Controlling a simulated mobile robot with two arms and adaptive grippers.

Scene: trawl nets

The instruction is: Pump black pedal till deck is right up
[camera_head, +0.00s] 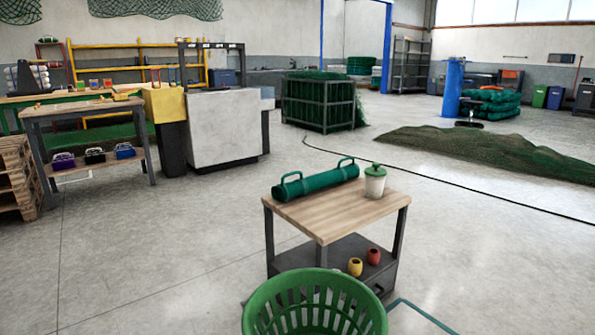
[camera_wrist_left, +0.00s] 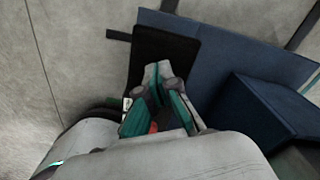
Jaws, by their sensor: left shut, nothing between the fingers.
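A black flat pedal (camera_wrist_left: 164,43) sticks out beside a blue panel in the left wrist view. My left gripper (camera_wrist_left: 158,72) is shut and empty, with its fingertips over the near part of the pedal. I cannot tell whether they touch it. In the head view a wooden deck (camera_head: 325,212) tops a dark cart. It bears a green tube with two handles (camera_head: 316,181) and a white jar with a green lid (camera_head: 375,183). I cannot make out the pedal in the head view. My right gripper is in neither view.
A green slatted basket (camera_head: 315,303) stands in front of the cart and hides part of it. Yellow (camera_head: 355,267) and red (camera_head: 373,256) pieces sit on the cart's lower shelf (camera_head: 335,249). A workbench (camera_head: 85,105) stands left. A net heap (camera_head: 485,150) lies right.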

